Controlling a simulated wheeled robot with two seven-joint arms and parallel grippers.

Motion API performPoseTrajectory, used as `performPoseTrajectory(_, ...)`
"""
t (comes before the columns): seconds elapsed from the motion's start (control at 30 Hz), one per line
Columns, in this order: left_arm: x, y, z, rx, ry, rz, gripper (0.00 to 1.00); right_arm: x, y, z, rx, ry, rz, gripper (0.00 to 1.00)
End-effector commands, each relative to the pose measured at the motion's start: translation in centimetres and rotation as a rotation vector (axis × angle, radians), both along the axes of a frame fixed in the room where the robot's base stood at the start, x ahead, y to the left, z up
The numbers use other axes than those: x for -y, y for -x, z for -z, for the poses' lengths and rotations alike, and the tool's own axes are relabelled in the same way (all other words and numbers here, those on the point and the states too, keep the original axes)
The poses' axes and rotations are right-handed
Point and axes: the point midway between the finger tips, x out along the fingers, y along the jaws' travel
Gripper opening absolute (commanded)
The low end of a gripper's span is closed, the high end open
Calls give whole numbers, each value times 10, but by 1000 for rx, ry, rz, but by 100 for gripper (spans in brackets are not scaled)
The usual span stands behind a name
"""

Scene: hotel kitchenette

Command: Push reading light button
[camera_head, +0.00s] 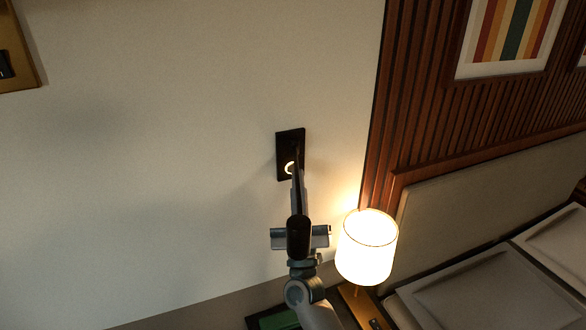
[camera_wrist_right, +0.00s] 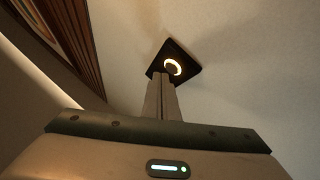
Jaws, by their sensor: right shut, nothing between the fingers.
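The reading light button is a glowing ring (camera_head: 290,168) on a dark rectangular wall plate (camera_head: 283,140). In the right wrist view the lit ring (camera_wrist_right: 173,67) shows on the plate (camera_wrist_right: 186,60), just beyond the fingertips. My right gripper (camera_head: 297,172) reaches up to the plate with its fingers together and nothing between them. It also shows in the right wrist view (camera_wrist_right: 160,78), with the fingertips overlapping the plate's lower edge, close beside the ring. Whether the tips touch the plate or button I cannot tell. My left gripper does not show.
A lit lamp with a white shade (camera_head: 367,246) stands right of my right arm. A bed with pillows (camera_head: 483,293) and a padded headboard (camera_head: 480,195) are at the right. Brown slatted panelling (camera_head: 420,110) carries a striped picture (camera_head: 510,35).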

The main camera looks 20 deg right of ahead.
Motion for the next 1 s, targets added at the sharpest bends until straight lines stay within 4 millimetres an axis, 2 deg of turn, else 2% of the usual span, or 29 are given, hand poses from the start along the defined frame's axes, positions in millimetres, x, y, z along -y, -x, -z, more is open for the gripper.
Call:
performPoseTrajectory(0.23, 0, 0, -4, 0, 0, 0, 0, 0, 7, -1, 0, 0, 0, 0)
performPoseTrajectory(0.8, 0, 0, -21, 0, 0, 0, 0, -3, 53, -1, -1, 0, 0, 0)
performPoseTrajectory(1.0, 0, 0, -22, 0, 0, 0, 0, -4, 60, 0, 0, 0, 0, 0)
